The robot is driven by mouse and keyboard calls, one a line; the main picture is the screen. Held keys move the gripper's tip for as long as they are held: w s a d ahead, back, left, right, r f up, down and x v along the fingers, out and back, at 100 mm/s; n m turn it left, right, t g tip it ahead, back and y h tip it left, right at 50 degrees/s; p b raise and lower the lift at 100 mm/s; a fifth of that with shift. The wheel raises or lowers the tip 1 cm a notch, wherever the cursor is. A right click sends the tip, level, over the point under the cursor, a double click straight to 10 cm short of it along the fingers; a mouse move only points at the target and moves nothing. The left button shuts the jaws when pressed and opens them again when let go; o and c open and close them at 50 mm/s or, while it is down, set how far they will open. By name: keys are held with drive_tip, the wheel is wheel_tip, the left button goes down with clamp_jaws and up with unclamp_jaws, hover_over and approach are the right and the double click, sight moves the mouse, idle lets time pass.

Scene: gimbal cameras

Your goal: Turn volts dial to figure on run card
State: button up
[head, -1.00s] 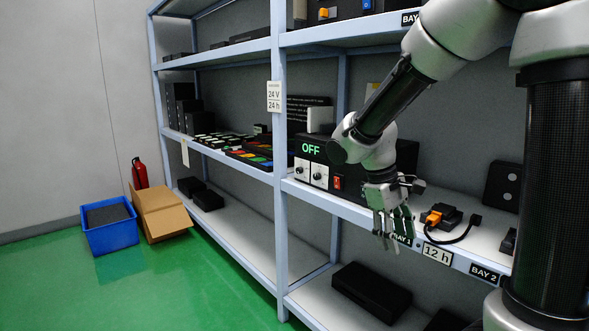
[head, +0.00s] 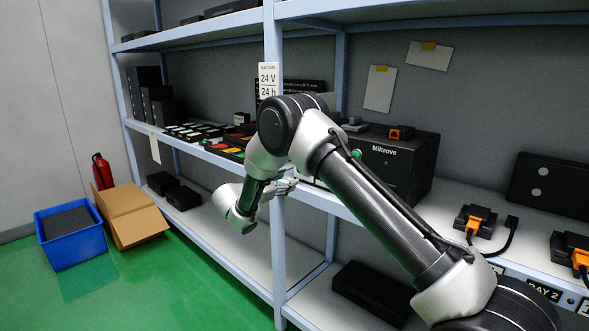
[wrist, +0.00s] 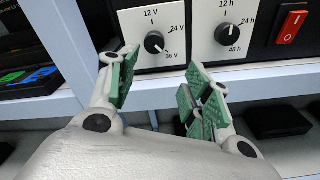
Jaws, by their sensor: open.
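The volts dial (wrist: 154,42) is a black knob on a white plate marked 12 V, 24 V and 36 V. Its white mark appears to point lower right, towards 36 V. The run card (head: 268,80) on the shelf post reads 24 V and 24 h. My gripper (wrist: 162,88) is open and empty, its green-padded fingers below and to either side of the volts dial in the wrist view. No finger visibly touches the knob. In the head view my gripper (head: 286,186) is partly hidden near the post, and my arm covers the dials.
The hours dial (wrist: 226,34) sits just right of the volts dial, with a red rocker switch (wrist: 292,27) beyond it. The black Miltrove unit (head: 397,165) stands on the middle shelf. The shelf post (head: 276,140) is close to my gripper.

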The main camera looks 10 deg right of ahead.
drive_tip(key=shift+t, duration=0.3)
drive_tip(key=x, duration=0.2)
drive_tip(key=r+x, duration=0.1)
drive_tip(key=x, duration=0.4)
drive_tip(key=shift+w+d+r, duration=0.15)
drive_tip(key=shift+w+r, duration=0.15)
drive_tip(key=shift+w, duration=0.05)
drive_tip(key=c, duration=1.1)
